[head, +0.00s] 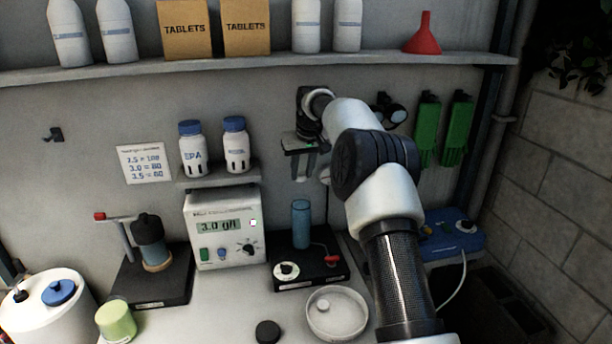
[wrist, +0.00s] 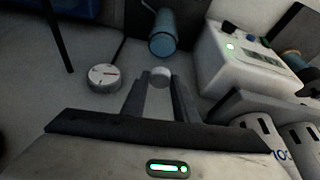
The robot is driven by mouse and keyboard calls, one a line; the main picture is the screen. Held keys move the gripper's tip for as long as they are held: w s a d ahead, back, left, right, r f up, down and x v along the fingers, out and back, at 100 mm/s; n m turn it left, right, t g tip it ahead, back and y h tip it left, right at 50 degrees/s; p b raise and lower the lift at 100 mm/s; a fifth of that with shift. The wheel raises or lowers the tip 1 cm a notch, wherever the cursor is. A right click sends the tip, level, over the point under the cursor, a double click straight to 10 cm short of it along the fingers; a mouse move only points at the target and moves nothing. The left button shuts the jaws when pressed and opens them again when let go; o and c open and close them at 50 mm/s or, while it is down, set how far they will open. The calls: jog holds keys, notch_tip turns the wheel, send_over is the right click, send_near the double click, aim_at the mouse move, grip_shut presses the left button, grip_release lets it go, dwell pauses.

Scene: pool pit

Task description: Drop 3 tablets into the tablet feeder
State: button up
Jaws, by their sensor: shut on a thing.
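My gripper (head: 305,178) is raised in front of the back wall, above the blue tube. In the wrist view its fingers (wrist: 160,84) are shut on a small white round tablet (wrist: 160,73) at their tips. The blue tube (head: 300,224) stands upright on a black base with a white knob and red lever; it seems to be the tablet feeder. Its top end faces me in the wrist view (wrist: 162,38), just beyond the tablet and apart from it. A shallow white dish (head: 351,327) on the counter holds at least one white tablet (head: 323,305).
The photometer (head: 202,254) reading 3.0 stands left of the tube. Two white bottles (head: 236,160) sit on a small shelf above it. A black stand (head: 172,289) with a dark vessel is further left. A black puck (head: 267,331) lies at the front.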

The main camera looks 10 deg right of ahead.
jog(key=shift+f, duration=1.15)
notch_tip(320, 180, down, 4)
jog(key=b, duration=0.2)
jog(key=shift+r+b, duration=0.15)
jog(key=shift+b, duration=0.15)
jog(key=shift+r, duration=0.1)
jog(key=o, duration=1.1)
